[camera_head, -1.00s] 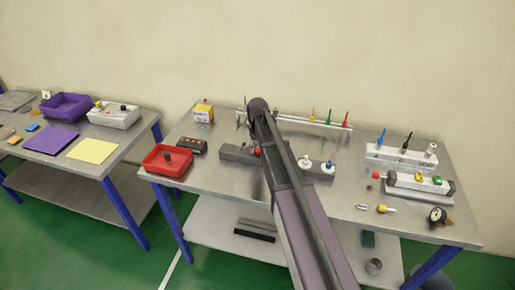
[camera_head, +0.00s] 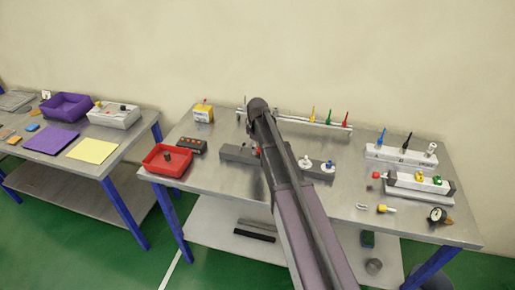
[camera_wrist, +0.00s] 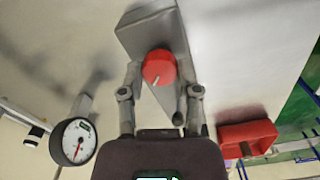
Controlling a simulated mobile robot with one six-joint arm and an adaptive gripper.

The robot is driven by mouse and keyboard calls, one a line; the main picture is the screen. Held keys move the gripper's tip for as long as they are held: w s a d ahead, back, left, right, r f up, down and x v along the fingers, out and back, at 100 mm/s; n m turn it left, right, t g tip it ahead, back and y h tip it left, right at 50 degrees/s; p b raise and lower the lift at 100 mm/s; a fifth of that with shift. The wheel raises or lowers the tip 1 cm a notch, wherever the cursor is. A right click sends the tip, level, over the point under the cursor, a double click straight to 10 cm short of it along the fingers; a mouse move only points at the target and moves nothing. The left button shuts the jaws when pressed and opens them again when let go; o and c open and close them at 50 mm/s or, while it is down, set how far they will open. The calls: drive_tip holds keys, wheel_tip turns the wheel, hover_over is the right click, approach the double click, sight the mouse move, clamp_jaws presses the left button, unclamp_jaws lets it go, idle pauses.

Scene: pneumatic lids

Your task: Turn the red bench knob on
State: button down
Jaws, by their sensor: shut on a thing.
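The red knob (camera_wrist: 159,67) sits on a grey block (camera_wrist: 150,30) in the wrist view, with a short pale mark near its lower edge. My gripper (camera_wrist: 160,72) has one finger on each side of it and is shut on it. In the head view my arm covers the gripper and most of the knob's surroundings. The long grey block (camera_head: 236,153) shows to the left of my arm there.
A red tray (camera_head: 152,167) and a dark box with orange buttons (camera_head: 192,146) stand to the left. A round gauge (camera_wrist: 73,142) is near the gripper in the wrist view.

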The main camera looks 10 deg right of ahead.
idle(0.3)
drive_tip(key=shift+c, duration=1.5)
unclamp_jaws()
drive_tip(key=shift+m, duration=0.3)
